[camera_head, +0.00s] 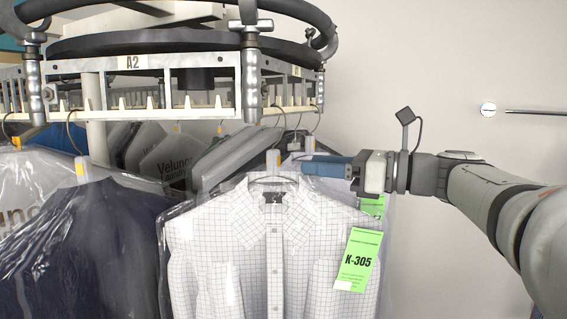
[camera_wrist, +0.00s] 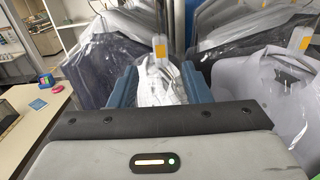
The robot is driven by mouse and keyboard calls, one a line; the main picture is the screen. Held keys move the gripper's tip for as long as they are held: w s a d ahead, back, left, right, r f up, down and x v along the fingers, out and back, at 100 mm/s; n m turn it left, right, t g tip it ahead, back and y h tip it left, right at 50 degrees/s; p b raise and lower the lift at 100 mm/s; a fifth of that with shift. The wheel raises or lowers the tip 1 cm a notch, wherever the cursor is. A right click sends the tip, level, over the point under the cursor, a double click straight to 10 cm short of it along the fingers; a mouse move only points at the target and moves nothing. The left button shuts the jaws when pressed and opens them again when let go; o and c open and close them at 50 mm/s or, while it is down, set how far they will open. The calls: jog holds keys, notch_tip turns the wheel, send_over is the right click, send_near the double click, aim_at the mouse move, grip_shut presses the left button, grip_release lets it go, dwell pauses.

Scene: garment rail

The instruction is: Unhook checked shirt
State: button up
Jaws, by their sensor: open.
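The checked shirt (camera_head: 240,235) is white with a thin dark grid, in clear plastic, with a green K-305 tag (camera_head: 358,262) on its front. It hangs from the rotating rail in front of me. Its hanger neck has a white and orange piece (camera_head: 273,160). In the wrist view the shirt (camera_wrist: 155,92) and its hanger neck (camera_wrist: 160,48) show between the blue fingers. My gripper (camera_head: 290,163) reaches in from the right at collar height, its blue fingertips close to the hanger neck. It is open. Whether the fingers touch the hanger cannot be told.
The round rail (camera_head: 190,92) marked A2 has a row of pegs above the clothes. A dark bagged garment (camera_head: 85,250) hangs left of the shirt, close beside it. More bagged garments (camera_head: 165,155) hang behind.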

aim_at(278, 159)
jog(key=x, duration=0.6)
jog(key=shift+s+a, duration=0.1)
jog(key=shift+a, duration=0.05)
jog(key=shift+p+x, duration=0.35)
jog(key=shift+x, duration=1.35)
grip_shut()
jog(key=shift+r, duration=0.2)
jog(key=shift+r+p, duration=1.55)
jog(key=shift+p, duration=0.05)
